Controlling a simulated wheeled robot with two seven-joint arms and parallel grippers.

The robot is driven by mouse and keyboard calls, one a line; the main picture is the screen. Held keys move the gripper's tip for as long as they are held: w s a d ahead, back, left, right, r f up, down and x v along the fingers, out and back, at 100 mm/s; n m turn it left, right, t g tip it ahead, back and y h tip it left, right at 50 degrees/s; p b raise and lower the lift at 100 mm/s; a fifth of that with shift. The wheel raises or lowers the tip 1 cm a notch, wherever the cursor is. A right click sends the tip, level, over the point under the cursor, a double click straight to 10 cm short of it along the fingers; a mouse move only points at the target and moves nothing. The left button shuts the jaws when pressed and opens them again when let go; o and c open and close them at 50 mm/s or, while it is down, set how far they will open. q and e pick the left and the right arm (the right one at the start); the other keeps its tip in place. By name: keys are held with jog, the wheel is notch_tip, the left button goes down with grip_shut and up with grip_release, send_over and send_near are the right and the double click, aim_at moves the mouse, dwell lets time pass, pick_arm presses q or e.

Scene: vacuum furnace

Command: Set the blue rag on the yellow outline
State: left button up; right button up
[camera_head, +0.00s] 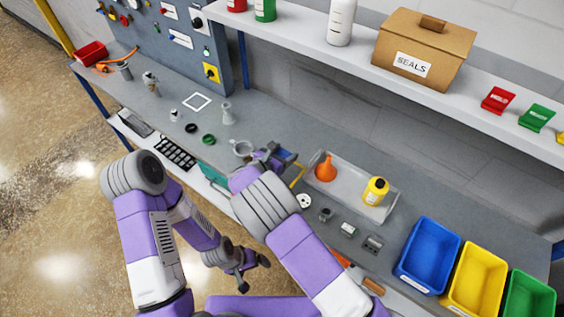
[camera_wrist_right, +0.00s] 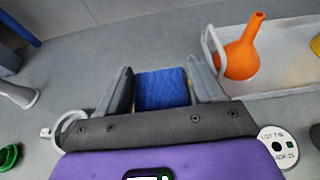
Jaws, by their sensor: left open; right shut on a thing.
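The blue rag (camera_wrist_right: 162,88) sits between the two fingers of my right gripper (camera_wrist_right: 162,78) in the right wrist view. In the head view my right gripper (camera_head: 277,156) is over the bench, left of the grey tray, with a bit of blue at its tip. I cannot tell whether the rag touches the bench. A short yellow line (camera_head: 298,177) shows beside the gripper; it may be part of the yellow outline, the rest hidden by my arm. My left gripper (camera_head: 247,278) is open and empty, low in front of the bench.
The grey tray (camera_head: 347,207) holds an orange funnel-like bottle (camera_head: 326,168) and a yellow bottle (camera_head: 375,191). A white square outline (camera_head: 197,102) lies farther left. Blue (camera_head: 428,257), yellow (camera_head: 474,281) and green bins stand at the right. A shelf runs above the bench.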

jog(key=shift+s+f, duration=0.2)
jog(key=shift+f, duration=1.05)
jog(key=shift+w+f, duration=0.15)
jog(key=shift+f, duration=1.9)
jog(key=shift+b, duration=0.35)
jog(key=shift+f, duration=0.2)
jog(key=o, duration=1)
jog(key=shift+r, duration=0.15)
